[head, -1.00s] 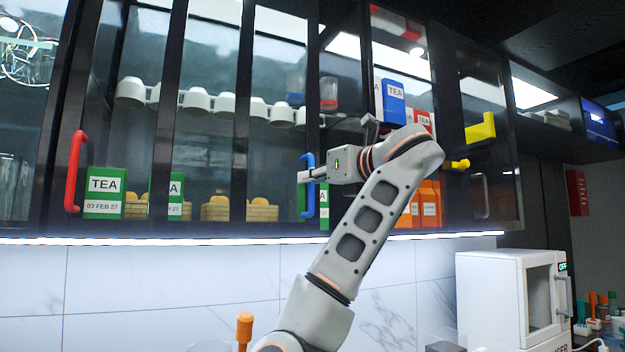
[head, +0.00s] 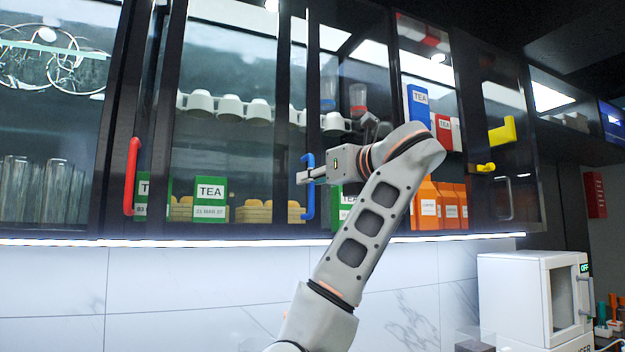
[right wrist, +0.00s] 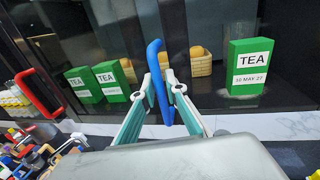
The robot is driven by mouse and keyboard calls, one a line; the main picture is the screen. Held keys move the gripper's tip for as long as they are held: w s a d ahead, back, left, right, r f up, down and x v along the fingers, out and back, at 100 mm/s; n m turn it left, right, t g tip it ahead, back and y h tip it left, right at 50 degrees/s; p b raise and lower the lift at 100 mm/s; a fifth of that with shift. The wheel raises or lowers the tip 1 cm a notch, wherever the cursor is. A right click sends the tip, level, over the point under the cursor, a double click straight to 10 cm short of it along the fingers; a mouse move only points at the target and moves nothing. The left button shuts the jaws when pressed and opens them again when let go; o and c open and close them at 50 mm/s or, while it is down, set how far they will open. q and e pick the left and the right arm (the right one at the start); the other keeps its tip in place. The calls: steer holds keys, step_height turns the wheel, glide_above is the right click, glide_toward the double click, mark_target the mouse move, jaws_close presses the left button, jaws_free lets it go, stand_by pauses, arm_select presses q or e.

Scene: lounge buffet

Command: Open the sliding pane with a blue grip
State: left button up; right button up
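The sliding pane (head: 235,150) is a dark-framed glass front on the wall cabinet. Its blue grip (head: 308,187) is an upright bar near the pane's right edge. My right gripper (head: 311,173) reaches it from the right, at the grip's upper half. In the right wrist view the blue grip (right wrist: 156,68) runs between the two fingertips (right wrist: 162,84), which are closed around it. To the right of the pane's frame there is a wide gap before the upright (head: 398,110), partly hidden by my arm. My left gripper is not in view.
A red grip (head: 131,177) is on the left, and yellow (head: 503,131) grips on the right. Tea boxes (head: 209,199), cups (head: 230,106) and baskets stand inside the cabinet. A white microwave (head: 513,300) stands below right.

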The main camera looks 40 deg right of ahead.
steer(key=shift+o, duration=0.6)
steer(key=shift+s+d, duration=0.1)
steer(key=s, duration=1.1)
steer(key=shift+s+a, duration=0.3)
steer(key=shift+s, duration=0.1)
